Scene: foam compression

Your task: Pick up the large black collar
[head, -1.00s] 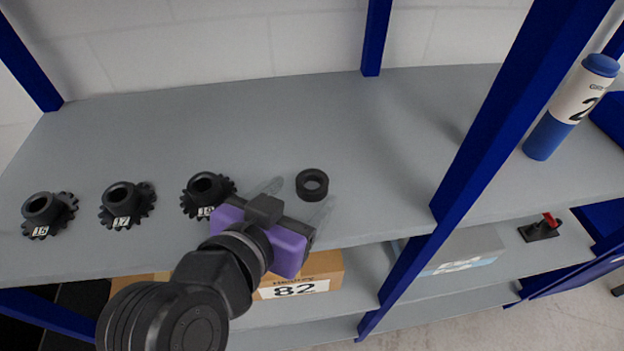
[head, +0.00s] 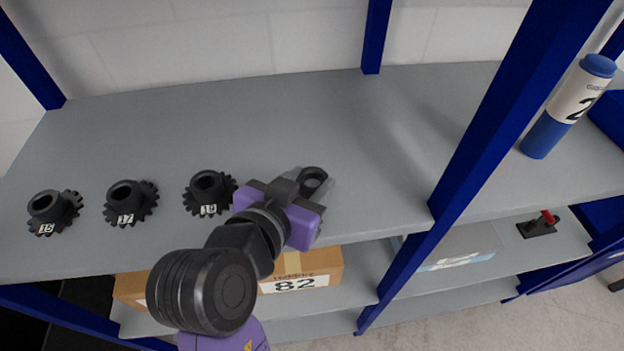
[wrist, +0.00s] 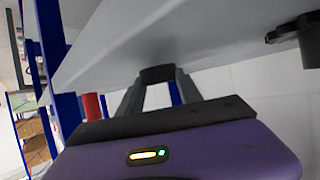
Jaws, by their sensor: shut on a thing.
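The large black collar (head: 313,177) is a thick black ring on the grey shelf, right of the gear row. In the head view its near part is hidden by my gripper (head: 300,190). In the wrist view the collar (wrist: 157,74) sits between the two grey fingertips (wrist: 158,80), which touch it from both sides. My gripper is shut on the collar. The collar appears at shelf level; I cannot tell whether it is clear of the surface.
Several black gears, among them gear 17 (head: 130,203) and gear 18 (head: 209,193), stand left of my gripper. A blue shelf post (head: 500,120) rises to the right. A box marked 82 (head: 300,272) is on the shelf below. The back of the shelf (head: 250,120) is clear.

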